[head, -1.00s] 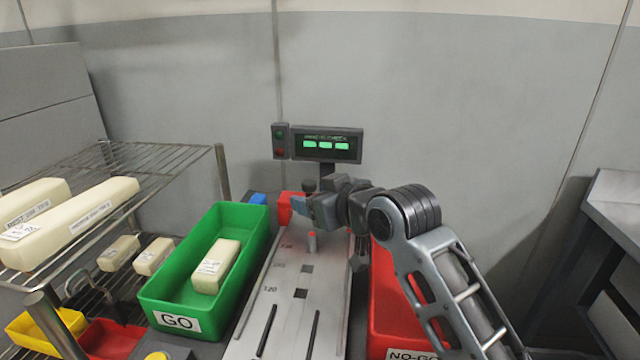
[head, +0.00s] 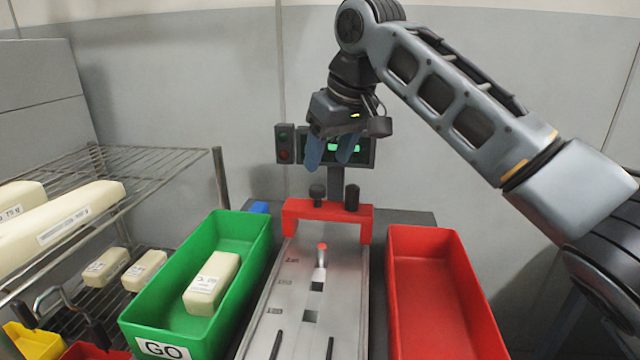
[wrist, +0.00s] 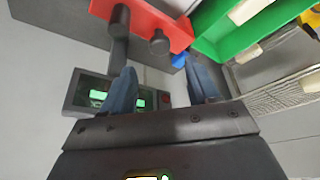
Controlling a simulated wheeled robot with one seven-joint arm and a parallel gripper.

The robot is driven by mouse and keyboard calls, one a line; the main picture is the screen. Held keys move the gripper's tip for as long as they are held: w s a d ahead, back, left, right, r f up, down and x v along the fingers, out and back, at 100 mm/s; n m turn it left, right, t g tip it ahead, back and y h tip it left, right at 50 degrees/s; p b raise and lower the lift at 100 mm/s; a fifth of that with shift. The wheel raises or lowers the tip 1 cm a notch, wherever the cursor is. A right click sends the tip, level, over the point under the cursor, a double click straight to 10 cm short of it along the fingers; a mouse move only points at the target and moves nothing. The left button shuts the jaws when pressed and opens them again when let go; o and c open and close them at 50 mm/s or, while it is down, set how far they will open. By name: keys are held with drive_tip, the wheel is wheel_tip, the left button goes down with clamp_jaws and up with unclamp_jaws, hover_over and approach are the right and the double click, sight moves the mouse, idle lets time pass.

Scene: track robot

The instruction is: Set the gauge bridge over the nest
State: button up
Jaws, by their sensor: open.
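The gauge bridge (head: 327,212) is a red arch with two black knobs on top. It stands upright across the far end of the grey metal plate (head: 285,300). It also shows at the top of the wrist view (wrist: 178,30), knobs towards me. The plate has slots, square holes and a red-tipped pin (head: 322,256) in front of the bridge. I cannot tell which part is the nest. My gripper (head: 331,158) is open and empty, blue fingers pointing down above the bridge, apart from it. In the wrist view its fingers (wrist: 162,80) are spread with nothing between.
A green GO bin (head: 150,318) holding a cream block (head: 212,283) stands left of the plate. An empty red bin (head: 440,300) stands right. A display (head: 358,152) rises behind the bridge. A wire rack (head: 150,165) with cream blocks is far left.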

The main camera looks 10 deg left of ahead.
sight(318, 188)
drive_tip(key=x, duration=0.7)
drive_tip(key=shift+f, duration=0.25)
drive_tip(key=shift+c, duration=0.2)
clamp_jaws()
